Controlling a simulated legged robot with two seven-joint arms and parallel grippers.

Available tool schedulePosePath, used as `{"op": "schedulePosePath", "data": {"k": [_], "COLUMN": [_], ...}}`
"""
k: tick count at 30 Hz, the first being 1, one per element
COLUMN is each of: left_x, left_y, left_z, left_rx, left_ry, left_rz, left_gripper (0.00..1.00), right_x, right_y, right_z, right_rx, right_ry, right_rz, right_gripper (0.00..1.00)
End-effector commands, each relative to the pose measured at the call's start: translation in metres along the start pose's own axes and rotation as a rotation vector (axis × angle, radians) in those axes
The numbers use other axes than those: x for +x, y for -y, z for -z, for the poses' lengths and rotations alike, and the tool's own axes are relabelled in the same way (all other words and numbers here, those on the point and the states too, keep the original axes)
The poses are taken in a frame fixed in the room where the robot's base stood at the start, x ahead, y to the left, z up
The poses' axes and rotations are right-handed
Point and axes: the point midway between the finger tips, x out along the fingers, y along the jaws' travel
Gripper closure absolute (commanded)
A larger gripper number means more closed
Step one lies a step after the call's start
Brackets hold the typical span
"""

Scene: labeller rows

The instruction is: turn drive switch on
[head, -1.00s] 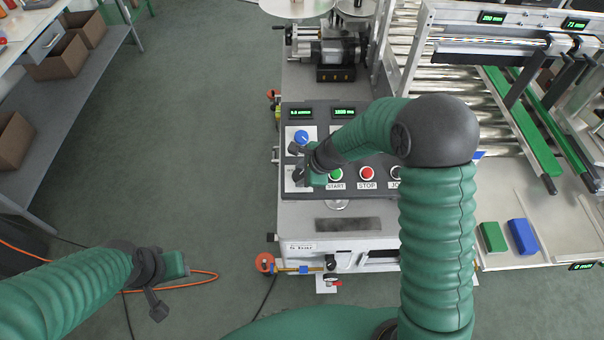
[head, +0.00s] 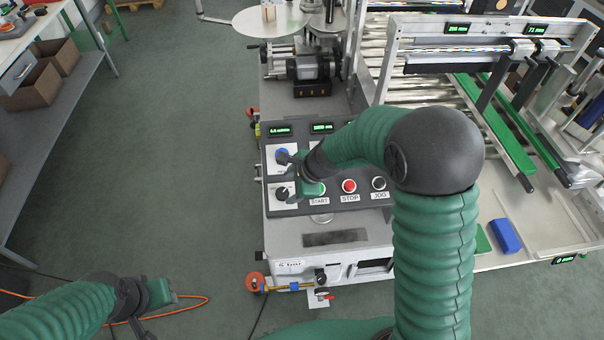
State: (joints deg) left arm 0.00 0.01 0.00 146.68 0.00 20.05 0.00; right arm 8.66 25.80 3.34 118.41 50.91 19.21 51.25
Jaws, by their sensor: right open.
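The control panel (head: 343,170) stands ahead on the machine's front. On its left side are a blue knob (head: 281,153) and, below it, a dark rotary switch (head: 281,194) on a white plate. That switch appears to be the drive switch, but its label is not readable. My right gripper (head: 288,176) is open over this left part, with dark fingers near the knob and the switch. I cannot tell whether it touches either. It hides part of both plates. My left gripper (head: 154,306) hangs low at the left, over the floor; its jaw opening is unclear.
Right of the gripper are the green START button (head: 319,189), red STOP button (head: 349,186) and black JOG button (head: 378,183). A motor unit (head: 308,72) stands behind the panel. A blue block (head: 505,236) lies on the right table.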

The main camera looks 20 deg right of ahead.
Motion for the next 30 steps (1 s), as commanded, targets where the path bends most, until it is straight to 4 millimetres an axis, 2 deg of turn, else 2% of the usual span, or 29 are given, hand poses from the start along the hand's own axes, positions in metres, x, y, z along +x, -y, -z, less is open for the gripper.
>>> {"op": "schedulePosePath", "data": {"k": [1,6,9,12,16,28,30], "left_x": [-0.006,-0.014,-0.017,-0.018,-0.019,-0.018,-0.018], "left_y": [0.0,0.0,0.0,0.0,0.0,0.0,0.0], "left_z": [0.001,0.003,0.004,0.004,0.004,0.004,0.004], "left_rx": [0.0,0.0,0.0,0.0,0.0,0.0,0.0], "left_ry": [0.0,0.0,0.0,0.0,0.0,0.0,0.0], "left_rz": [0.0,0.0,0.0,0.0,0.0,0.0,0.0], "left_gripper": [0.64,0.64,0.64,0.64,0.64,0.64,0.64], "right_x": [-0.019,-0.068,-0.089,-0.102,-0.108,-0.109,-0.108], "right_y": [0.003,0.003,0.003,0.002,0.002,0.001,-0.006], "right_z": [-0.002,-0.002,-0.001,-0.001,-0.001,0.0,0.0], "right_rx": [-0.004,-0.002,-0.001,-0.001,-0.001,-0.003,-0.066], "right_ry": [0.0,0.0,0.0,0.0,-0.001,-0.001,-0.012], "right_rz": [0.005,0.005,0.003,0.001,-0.001,-0.001,-0.013], "right_gripper": [0.41,0.41,0.41,0.41,0.41,0.41,0.41]}}
